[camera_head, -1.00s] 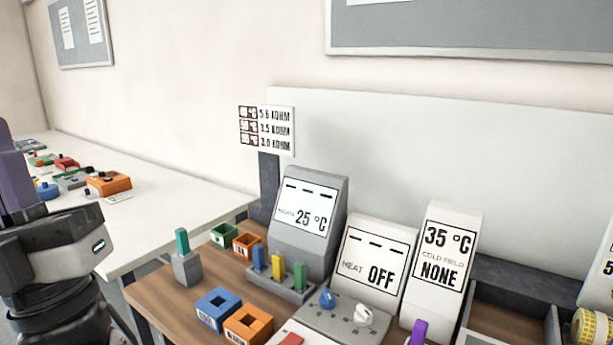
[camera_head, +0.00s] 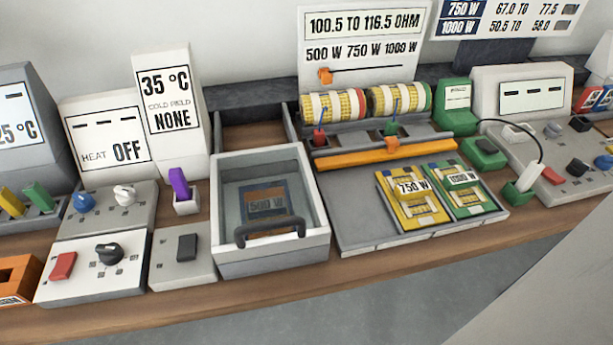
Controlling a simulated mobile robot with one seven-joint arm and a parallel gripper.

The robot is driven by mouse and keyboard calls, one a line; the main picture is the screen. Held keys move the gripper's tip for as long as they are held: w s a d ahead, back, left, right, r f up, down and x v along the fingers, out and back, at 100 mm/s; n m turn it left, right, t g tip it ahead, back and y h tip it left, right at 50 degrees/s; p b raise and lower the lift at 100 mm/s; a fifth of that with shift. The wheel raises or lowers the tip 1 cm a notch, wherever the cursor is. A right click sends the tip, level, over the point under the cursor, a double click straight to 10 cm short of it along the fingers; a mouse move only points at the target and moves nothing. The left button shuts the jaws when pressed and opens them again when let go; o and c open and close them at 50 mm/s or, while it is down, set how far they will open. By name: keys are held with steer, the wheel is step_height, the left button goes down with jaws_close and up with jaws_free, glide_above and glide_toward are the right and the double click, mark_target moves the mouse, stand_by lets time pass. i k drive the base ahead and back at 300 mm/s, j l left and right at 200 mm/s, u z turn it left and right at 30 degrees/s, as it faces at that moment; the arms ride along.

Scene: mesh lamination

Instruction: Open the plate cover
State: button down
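The plate cover is a see-through panel in a white frame (camera_head: 312,192) with a dark grey bar handle (camera_head: 270,229) near its front edge. Through the panel I see a dark plate with an orange part marked 500 W (camera_head: 265,204). My gripper is not in view, and nothing touches the handle.
Left of the box stand a purple peg in a white holder (camera_head: 185,207), a dark switch (camera_head: 187,248) and a knob panel (camera_head: 95,270). Right of it lies a grey tray with yellow (camera_head: 412,212) and green (camera_head: 467,203) plates. The wooden front edge (camera_head: 300,276) is clear.

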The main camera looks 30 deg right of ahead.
mark_target(221, 254)
steer(key=z, duration=0.4)
steer(key=k+l+z, duration=0.2)
steer(key=l+z, duration=0.2)
steer(key=l, duration=0.2)
steer(key=k+l+z, duration=0.2)
steer(key=l, duration=0.15)
